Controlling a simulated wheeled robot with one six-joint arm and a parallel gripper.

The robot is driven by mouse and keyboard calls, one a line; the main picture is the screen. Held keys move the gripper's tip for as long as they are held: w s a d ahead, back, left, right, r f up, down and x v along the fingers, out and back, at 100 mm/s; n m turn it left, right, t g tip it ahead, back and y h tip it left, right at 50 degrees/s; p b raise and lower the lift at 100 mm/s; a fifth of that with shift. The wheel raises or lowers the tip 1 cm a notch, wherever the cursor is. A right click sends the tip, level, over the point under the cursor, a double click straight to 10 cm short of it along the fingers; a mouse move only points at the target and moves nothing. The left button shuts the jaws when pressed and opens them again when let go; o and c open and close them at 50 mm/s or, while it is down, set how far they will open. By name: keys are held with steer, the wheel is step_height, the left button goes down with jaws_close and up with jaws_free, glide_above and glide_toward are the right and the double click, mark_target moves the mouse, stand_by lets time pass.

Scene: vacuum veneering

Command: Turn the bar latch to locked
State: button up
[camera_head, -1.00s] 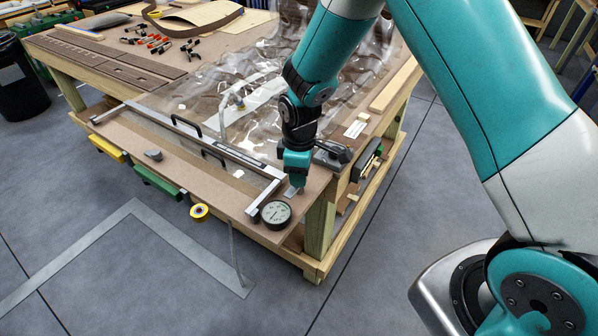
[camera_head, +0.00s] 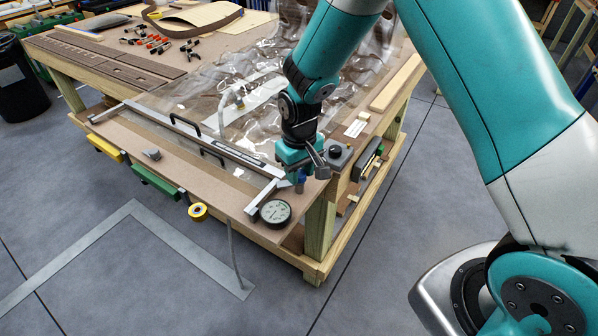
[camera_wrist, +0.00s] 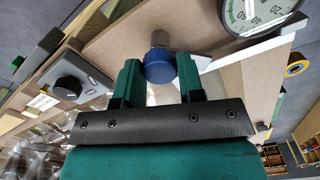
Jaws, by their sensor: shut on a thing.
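The long metal clamping bar (camera_head: 215,143) with two black handles lies along the front of the bench top. Its right end has a metal cross piece (camera_head: 262,198) near the gauge. A blue round knob (camera_head: 301,183) on a grey stem is at that end, beside my gripper (camera_head: 296,180). In the wrist view the blue knob (camera_wrist: 158,68) lies between the two teal fingers of my gripper (camera_wrist: 160,80), which is shut on it. A pale metal strip (camera_wrist: 225,52) shows behind the knob. My gripper hides part of the latch, so its exact angle cannot be told.
A round dial gauge (camera_head: 275,212) sits close to my gripper at the front corner. A grey box with a black knob (camera_head: 337,154) is just right. Clear film (camera_head: 325,60) covers the bench behind. A yellow tape roll (camera_head: 198,212) hangs at the front edge.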

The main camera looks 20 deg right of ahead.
mark_target(300, 174)
steer(key=m, duration=0.4)
steer(key=shift+m, duration=0.3)
steer(key=shift+m+b, duration=0.4)
steer(key=shift+m, duration=1.9)
steer(key=o, duration=0.9)
steer(key=shift+r, duration=0.1)
step_height(300, 174, up, 17)
steer(key=shift+r+b, duration=0.1)
steer(key=shift+b, duration=1.05)
